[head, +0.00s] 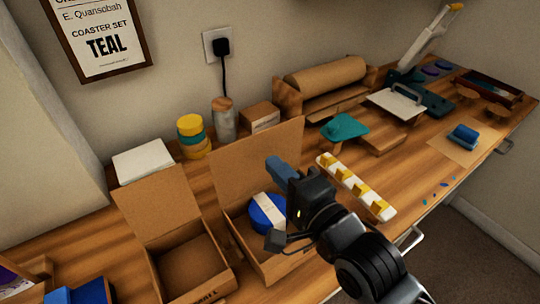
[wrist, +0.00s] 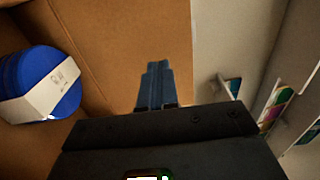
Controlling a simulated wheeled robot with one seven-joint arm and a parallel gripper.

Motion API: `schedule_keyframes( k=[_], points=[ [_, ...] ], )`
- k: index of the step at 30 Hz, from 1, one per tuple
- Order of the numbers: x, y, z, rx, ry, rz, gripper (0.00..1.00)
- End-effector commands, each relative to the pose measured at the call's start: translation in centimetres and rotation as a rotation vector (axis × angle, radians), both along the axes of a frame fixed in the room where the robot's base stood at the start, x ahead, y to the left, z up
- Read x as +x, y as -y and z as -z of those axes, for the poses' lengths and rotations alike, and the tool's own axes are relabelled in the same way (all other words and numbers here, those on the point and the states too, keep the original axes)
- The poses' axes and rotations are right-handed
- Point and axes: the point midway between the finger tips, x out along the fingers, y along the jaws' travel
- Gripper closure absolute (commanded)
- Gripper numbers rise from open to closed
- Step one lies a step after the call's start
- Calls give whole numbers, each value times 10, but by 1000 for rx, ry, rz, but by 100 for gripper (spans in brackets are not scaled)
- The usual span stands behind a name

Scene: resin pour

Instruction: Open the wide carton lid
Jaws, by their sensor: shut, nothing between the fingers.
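Two brown cartons stand side by side on the bench, both with lids raised. The right carton (head: 268,262) looks a little wider; its lid (head: 240,155) stands up at its back. Inside is a round blue stack (head: 262,212) with a white paper band, also in the wrist view (wrist: 45,90) at left. The left carton (head: 195,285) looks empty, its lid (head: 155,205) tilted back. My gripper (head: 275,165) is shut and empty, in front of the right carton's lid. In the wrist view my blue fingertips (wrist: 155,75) are together before brown cardboard; contact cannot be told.
A white strip with yellow blocks (head: 355,187) lies right of my gripper. Behind the cartons are a white stack (head: 143,160), yellow and green jars (head: 192,135), a grey cylinder (head: 223,122) and a small box (head: 260,117). A teal-topped stand (head: 344,128) is farther right.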

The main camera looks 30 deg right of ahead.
Motion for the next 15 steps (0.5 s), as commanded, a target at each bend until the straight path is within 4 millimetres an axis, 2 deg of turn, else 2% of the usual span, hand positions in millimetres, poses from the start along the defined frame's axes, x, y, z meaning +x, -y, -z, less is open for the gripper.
schedule_keyframes(
  k=[6, 15],
  points=[
    [23, 0, -1, 0, 0, 0, 100],
    [28, 0, 1, -1, -1, 0, 100]
  ],
)
